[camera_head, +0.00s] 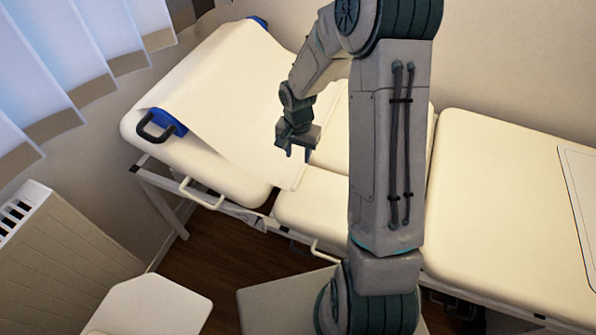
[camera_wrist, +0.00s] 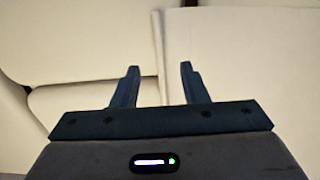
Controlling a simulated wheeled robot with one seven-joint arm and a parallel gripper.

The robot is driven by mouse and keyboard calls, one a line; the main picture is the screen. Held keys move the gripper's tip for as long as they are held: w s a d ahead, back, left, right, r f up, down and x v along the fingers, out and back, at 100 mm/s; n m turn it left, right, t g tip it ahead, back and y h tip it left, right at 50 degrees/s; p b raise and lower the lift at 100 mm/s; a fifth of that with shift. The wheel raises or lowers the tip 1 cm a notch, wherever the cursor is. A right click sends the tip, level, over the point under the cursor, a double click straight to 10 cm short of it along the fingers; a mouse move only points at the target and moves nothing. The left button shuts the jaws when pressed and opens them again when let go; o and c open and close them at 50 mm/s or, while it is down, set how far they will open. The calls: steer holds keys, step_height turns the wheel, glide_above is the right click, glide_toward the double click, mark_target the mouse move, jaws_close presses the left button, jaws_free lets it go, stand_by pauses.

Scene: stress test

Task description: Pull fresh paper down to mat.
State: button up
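A wide sheet of white paper (camera_head: 225,90) lies over the raised left end section of a cream treatment couch (camera_head: 480,200). It runs down from between two blue end pieces to a loose edge near the couch's middle section. My gripper (camera_head: 298,152) is open, fingers pointing down, over the lower part of the paper. In the wrist view the fingers (camera_wrist: 159,68) are apart with nothing gripped between them. The paper (camera_wrist: 245,70) fills the right side there, its edge running between the fingers. A pale outlined panel, which looks like the mat (camera_head: 584,190), lies at the couch's far right.
A blue end piece with a dark handle (camera_head: 165,123) is at the couch's left edge. White side rails (camera_head: 200,195) run along the near side. A radiator (camera_head: 60,250) and a white seat (camera_head: 150,305) stand at lower left. My arm hides part of the couch's middle.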

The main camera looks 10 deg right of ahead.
mark_target(298, 176)
step_height(298, 176, down, 10)
steer(key=shift+r, duration=0.1)
steer(key=shift+c, duration=0.3)
jaws_close()
